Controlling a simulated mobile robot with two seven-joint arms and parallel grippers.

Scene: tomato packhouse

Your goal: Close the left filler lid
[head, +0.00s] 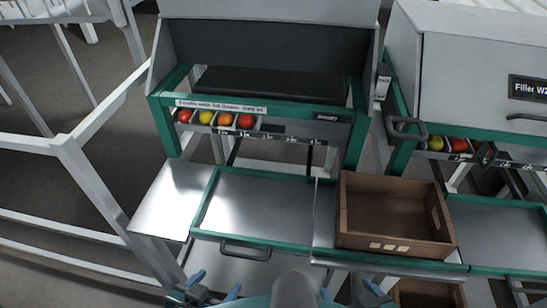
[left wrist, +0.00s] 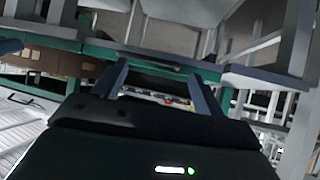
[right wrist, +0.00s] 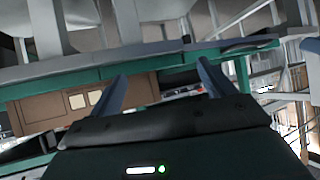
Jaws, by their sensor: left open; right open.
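The left filler (head: 270,105) stands at the centre back of the head view with its front open onto a dark interior. Its light grey lid (head: 270,9) is raised above the opening and cut off by the top edge, so its handle is not in view. My left gripper (head: 213,286) is open and empty at the bottom edge, in front of and well apart from the filler. My right gripper (head: 348,291) is open and empty to its right. The fingers also show spread in the left wrist view (left wrist: 160,88) and right wrist view (right wrist: 162,88).
Coloured tomatoes (head: 225,119) sit in a row on the filler's front. A brown crate (head: 440,248) stands right of the bare metal tray (head: 265,205) with its handle (head: 245,252). The right filler (head: 470,75) has its lid down. White rails (head: 95,190) stand left.

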